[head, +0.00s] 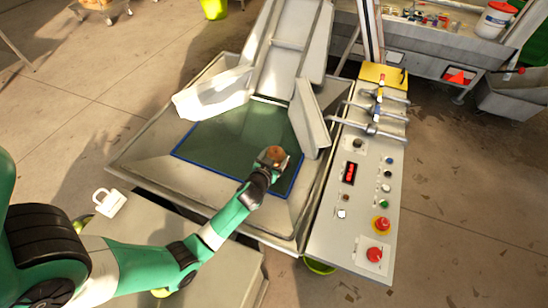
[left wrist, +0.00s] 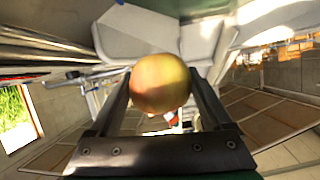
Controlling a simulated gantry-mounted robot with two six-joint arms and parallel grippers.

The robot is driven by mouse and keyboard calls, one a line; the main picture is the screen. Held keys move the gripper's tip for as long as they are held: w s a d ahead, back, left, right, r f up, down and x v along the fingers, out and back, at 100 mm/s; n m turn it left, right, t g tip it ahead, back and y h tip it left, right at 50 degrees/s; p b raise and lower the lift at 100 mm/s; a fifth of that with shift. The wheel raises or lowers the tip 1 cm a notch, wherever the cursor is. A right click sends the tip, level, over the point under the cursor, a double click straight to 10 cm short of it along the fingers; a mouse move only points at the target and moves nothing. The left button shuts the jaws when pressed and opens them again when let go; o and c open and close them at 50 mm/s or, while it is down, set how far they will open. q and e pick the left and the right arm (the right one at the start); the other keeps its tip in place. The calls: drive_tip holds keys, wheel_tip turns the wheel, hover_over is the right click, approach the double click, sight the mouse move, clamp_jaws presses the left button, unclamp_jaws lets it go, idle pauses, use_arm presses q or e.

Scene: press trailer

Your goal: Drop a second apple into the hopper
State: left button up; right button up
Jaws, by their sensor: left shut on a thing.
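My left gripper (head: 268,164) is shut on an apple (head: 273,154), held over the front right part of the hopper (head: 150,160). The hopper has a wide grey metal rim around a dark green, blue-edged area (head: 225,135). In the left wrist view, the red-yellow apple (left wrist: 160,84) sits between the two fingers of my left gripper (left wrist: 162,92). The apple's exact height above the hopper is hard to judge. I see no other apple inside the hopper. My right gripper is not in view.
A white chute (head: 285,55) rises from the hopper's back. A control panel (head: 365,190) with knobs and red buttons stands close on the right. A white jug-like item (head: 108,202) lies at left, near a grey surface (head: 225,270). A metal trough (head: 430,60) stands at back right.

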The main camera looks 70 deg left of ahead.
use_arm(q)
wheel_tip(320, 180, down, 6)
drive_tip(key=b, duration=0.4)
drive_tip(key=shift+r+b, duration=0.15)
drive_tip(key=shift+b, duration=0.2)
drive_tip(key=o, duration=1.3)
drive_tip(key=p+v, duration=0.3)
drive_tip(key=v, duration=0.8)
drive_tip(key=shift+s, duration=0.25)
drive_tip(key=shift+d+r, duration=0.1)
drive_tip(key=shift+r, duration=0.05)
